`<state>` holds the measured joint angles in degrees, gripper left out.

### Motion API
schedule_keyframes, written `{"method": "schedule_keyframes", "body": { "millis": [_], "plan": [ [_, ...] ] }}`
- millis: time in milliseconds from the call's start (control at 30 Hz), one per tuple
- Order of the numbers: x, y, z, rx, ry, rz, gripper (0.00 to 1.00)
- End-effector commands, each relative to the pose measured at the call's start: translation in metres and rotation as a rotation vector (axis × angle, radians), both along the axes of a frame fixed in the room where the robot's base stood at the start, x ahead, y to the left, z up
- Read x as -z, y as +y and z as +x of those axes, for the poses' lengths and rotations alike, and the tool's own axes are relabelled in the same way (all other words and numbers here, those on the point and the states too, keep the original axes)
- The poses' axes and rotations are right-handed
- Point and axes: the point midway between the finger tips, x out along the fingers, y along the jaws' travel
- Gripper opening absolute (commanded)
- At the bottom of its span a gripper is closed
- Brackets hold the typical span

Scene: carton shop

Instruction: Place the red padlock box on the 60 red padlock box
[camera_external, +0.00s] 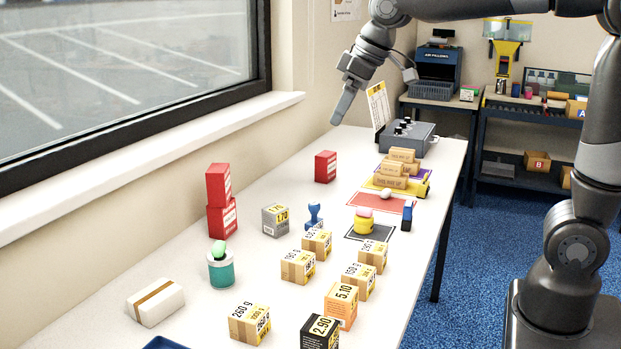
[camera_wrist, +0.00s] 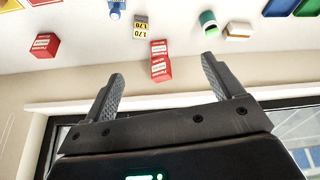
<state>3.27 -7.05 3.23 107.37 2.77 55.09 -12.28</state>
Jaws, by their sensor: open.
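Three red boxes with white labels stand on the white table; the print is too small to read. One red box (camera_external: 325,167) stands alone near the window side, and it also shows at the left of the wrist view (camera_wrist: 43,46). The other two are stacked further forward: an upper red box (camera_external: 218,184) rests on a lower red box (camera_external: 222,218), slightly offset. The stack shows in the wrist view (camera_wrist: 161,68) too. My gripper (camera_external: 339,117) is raised above the far end of the table, apart from all boxes. In the wrist view (camera_wrist: 161,72) its fingers are spread and empty.
A grey 1.70 box (camera_external: 275,220), a blue stamp (camera_external: 314,216) and a teal jar (camera_external: 221,268) stand near the stack. Several brown cartons (camera_external: 298,266) fill the front right. A grey device (camera_external: 407,138) stands at the back. Table around the single red box is clear.

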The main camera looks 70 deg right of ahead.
Motion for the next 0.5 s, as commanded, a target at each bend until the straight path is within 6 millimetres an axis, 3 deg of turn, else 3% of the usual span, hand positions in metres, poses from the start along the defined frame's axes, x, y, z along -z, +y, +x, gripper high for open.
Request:
{"method": "schedule_keyframes", "body": {
  "millis": [33, 200, 500],
  "plan": [
    [-0.001, 0.0, -0.023, 0.013, -0.008, 0.001, 0.85],
    [0.01, -0.003, -0.091, 0.066, -0.025, 0.009, 0.85],
    [0.054, -0.007, -0.196, 0.15, -0.051, 0.038, 0.85]
  ]
}}
